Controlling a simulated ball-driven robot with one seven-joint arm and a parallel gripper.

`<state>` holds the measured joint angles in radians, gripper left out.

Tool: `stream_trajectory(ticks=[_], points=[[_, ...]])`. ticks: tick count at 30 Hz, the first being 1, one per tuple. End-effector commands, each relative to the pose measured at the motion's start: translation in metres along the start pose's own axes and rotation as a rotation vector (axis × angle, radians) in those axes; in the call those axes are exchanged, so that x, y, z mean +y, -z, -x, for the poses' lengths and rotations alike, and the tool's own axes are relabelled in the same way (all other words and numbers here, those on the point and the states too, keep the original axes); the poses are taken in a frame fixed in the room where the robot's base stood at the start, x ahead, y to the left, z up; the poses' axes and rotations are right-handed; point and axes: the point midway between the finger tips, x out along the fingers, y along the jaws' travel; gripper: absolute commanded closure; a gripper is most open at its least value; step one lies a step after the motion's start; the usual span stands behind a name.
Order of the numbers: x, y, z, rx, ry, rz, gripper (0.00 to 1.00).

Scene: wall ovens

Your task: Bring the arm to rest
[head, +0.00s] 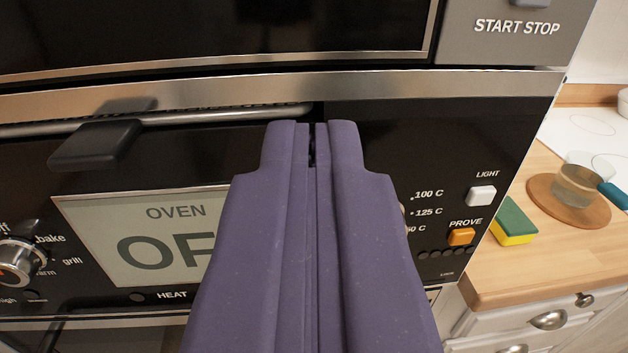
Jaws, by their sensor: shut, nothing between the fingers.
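My gripper (312,128) is in the middle of the head view, its two purple fingers pressed together with nothing between them. It points at the oven control panel (360,120) and hides part of it, including the right end of the display.
The display (150,235) reads "OVEN" and "OF", the rest hidden. A knob (18,262), a black handle (95,145), a white light button (482,195) and an orange prove button (461,237) surround my gripper.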

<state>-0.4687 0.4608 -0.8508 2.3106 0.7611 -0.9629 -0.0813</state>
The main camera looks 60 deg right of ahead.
Motion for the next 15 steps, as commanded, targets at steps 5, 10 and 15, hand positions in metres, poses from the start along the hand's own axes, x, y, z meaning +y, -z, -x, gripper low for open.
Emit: stream_trajectory(ticks=[5,10,15], points=[[0.002,0.001,0.021,0.0,0.0,-0.001,1.0],[-0.001,-0.001,0.024,-0.008,0.01,-0.009,1.0],[-0.066,0.002,0.017,-0.146,0.2,-0.135,1.0]])
